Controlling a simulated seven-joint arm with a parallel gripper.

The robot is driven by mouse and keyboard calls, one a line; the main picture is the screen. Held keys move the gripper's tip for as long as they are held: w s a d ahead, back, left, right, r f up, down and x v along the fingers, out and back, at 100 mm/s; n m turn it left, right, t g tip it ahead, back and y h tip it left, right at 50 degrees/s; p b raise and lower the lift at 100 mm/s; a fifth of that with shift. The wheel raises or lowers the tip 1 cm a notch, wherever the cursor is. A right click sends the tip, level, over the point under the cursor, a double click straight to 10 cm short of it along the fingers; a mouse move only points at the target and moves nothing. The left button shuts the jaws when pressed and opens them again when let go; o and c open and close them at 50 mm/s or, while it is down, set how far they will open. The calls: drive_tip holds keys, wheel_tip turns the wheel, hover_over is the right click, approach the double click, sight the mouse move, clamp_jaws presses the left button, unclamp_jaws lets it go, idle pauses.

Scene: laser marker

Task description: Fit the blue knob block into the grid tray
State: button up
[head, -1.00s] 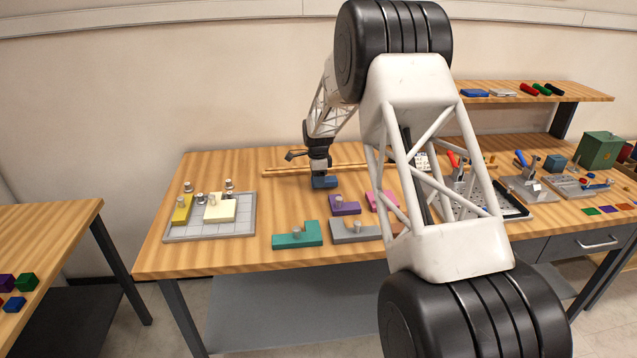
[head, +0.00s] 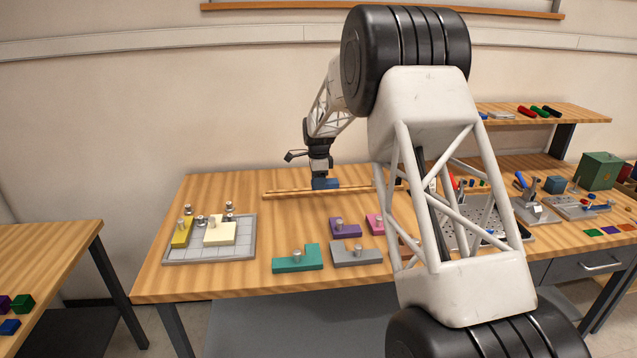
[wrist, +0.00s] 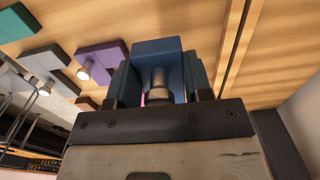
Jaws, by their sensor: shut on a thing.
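The blue knob block (head: 326,184) is held by my gripper (head: 320,172) in the head view, over the back part of the table. In the wrist view, the blue block (wrist: 156,50) and its metal knob (wrist: 158,85) sit between the two fingers (wrist: 158,92). My gripper is shut on it. The grey grid tray (head: 243,240) lies on the table to the left, apart from the gripper. It holds a yellow knob block (head: 181,234), a cream knob block (head: 220,232) and other silver knobs toward the back. Bare cells show on its right and front.
Teal (head: 297,263), grey (head: 355,255), purple (head: 345,229) and pink (head: 375,225) knob blocks lie right of the tray. Wooden strips (head: 285,194) run along the back of the table. My arm hides part of the right side. Table between tray and gripper is clear.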

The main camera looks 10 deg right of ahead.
drive_tip(key=shift+r, duration=0.1)
idle(0.3)
drive_tip(key=shift+r, duration=3.9)
drive_tip(key=shift+s, duration=0.1)
drive_tip(key=s+d+r+n, duration=0.1)
drive_tip(key=s+d+n, duration=0.3)
drive_tip(key=s+n, duration=0.5)
drive_tip(key=n, duration=0.9)
drive_tip(key=shift+d+r, duration=0.15)
drive_tip(key=shift+r, duration=0.1)
